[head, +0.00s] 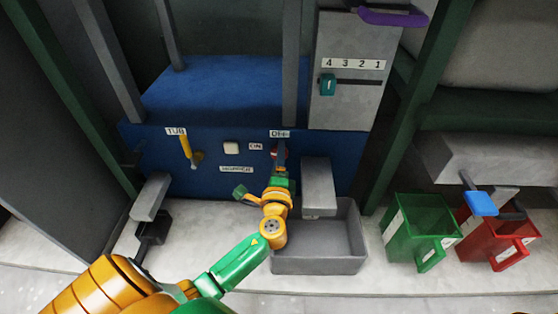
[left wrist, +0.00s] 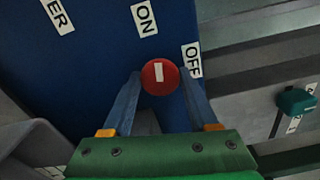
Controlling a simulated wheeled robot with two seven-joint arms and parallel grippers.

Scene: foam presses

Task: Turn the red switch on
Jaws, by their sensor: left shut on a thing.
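The red switch (left wrist: 160,77) is a round red knob with a white bar, on the blue machine front. In the left wrist view its bar points up the picture, closer to the ON label (left wrist: 145,18) than to the OFF label (left wrist: 192,60). My left gripper (left wrist: 161,82) is shut on the knob, one blue finger on each side. In the head view my left gripper (head: 279,157) reaches the panel just below the OFF label (head: 279,133) and hides most of the switch. My right gripper is not in view.
A yellow lever (head: 186,146) under the TUB label and a white button (head: 231,148) are left of the switch. A teal slider (head: 328,86) is above right. A grey bin (head: 320,262), green bin (head: 408,221) and red bin (head: 490,238) stand on the pale floor.

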